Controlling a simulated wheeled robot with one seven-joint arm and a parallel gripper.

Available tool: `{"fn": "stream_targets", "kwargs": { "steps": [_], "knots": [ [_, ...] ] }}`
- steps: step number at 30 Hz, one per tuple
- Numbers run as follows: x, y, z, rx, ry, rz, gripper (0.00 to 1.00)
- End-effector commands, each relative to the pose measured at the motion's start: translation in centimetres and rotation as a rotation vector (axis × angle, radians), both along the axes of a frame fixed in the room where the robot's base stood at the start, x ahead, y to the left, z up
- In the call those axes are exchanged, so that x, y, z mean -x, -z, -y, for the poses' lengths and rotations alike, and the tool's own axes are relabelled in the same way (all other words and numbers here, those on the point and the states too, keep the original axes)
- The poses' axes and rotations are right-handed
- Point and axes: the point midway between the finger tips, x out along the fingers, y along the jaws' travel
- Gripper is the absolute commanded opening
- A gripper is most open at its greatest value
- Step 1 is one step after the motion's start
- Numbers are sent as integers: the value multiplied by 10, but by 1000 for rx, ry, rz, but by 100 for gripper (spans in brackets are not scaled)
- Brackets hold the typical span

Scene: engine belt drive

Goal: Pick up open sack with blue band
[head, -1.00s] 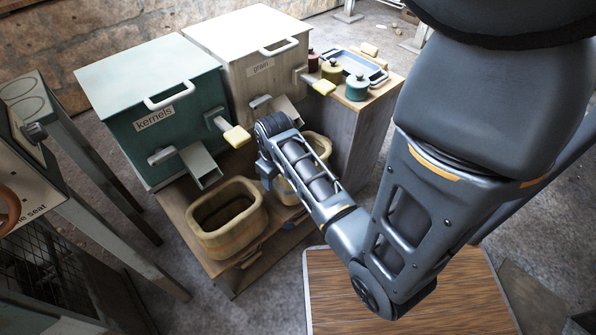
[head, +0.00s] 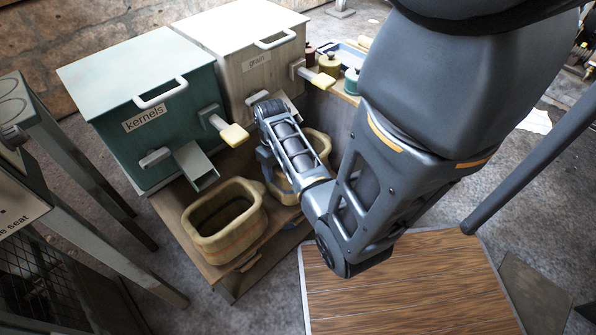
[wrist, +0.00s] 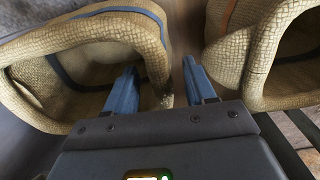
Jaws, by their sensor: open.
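A woven open sack with a blue band (wrist: 150,14) fills the left of the wrist view, its mouth open and partly cut off by the frame. My gripper (wrist: 162,78) is open, its blue fingers apart. The left finger shows over the sack's mouth and the right finger outside it, with the sack's rim wall between them; I cannot tell whether they touch it. In the head view, one open sack (head: 205,243) stands at the front left and another (head: 318,143) is partly behind my arm.
A second woven sack with an orange band (wrist: 258,60) is close on the right in the wrist view. The green kernels bin (head: 135,95) and the pale grain bin (head: 245,40), with levers and chutes, stand behind the sacks on the wooden stand (head: 215,278).

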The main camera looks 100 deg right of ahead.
Motion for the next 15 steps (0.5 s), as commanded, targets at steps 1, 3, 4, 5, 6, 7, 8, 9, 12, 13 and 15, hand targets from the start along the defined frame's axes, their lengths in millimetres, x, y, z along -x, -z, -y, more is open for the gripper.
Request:
{"fn": "stream_targets", "kwargs": {
  "steps": [1, 3, 4, 5, 6, 7, 8, 9, 12, 13, 15],
  "knots": [
    [0, 8, 0, -2, 1, -1, 55],
    [0, 13, 0, 0, 1, 0, 55],
    [0, 14, 0, 1, 1, 1, 55],
    [0, 15, 0, 1, 1, 1, 55],
    [0, 15, 0, 1, 0, 0, 55],
    [0, 15, 0, 1, 0, 0, 55],
    [0, 15, 0, 1, 0, 0, 55],
    [0, 15, 0, 1, 0, 0, 55],
    [0, 15, 0, 1, 0, 1, 54],
    [0, 15, 0, 1, 0, 1, 51],
    [0, 15, 0, 1, 0, 1, 44]
  ]
}}
